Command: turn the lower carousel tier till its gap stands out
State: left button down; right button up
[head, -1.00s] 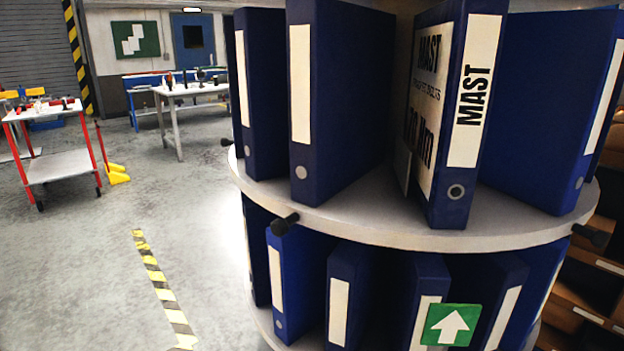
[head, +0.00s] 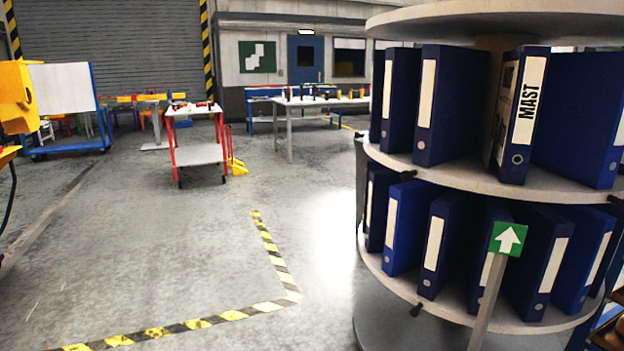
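The carousel stands at the right of the head view, with a round grey top above two tiers of blue binders. The lower carousel tier (head: 392,284) is a grey disc carrying several blue binders with white labels. A dark knob (head: 416,310) sits on its rim. The upper tier (head: 452,176) also holds blue binders, one labelled MAST (head: 522,118), with dark knobs on its rim. A green sign with a white up arrow (head: 508,239) stands on a post before the lower tier and hides part of it. No clear gap shows among the visible lower binders. Neither gripper is in view.
Yellow-black floor tape (head: 265,307) bends on the floor left of the carousel. A red-legged trolley (head: 196,154) and a long table (head: 318,101) stand farther back. A blue-framed cart (head: 62,92) is at the left. The floor between is clear.

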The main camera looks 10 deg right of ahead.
aim_at(426, 242)
jog(key=u, duration=0.3)
jog(key=i, duration=3.8)
jog(key=z, duration=2)
jog(key=i, duration=1)
jog(key=u, duration=1.55)
jog(key=k, duration=1.75)
jog(key=z, duration=1.8)
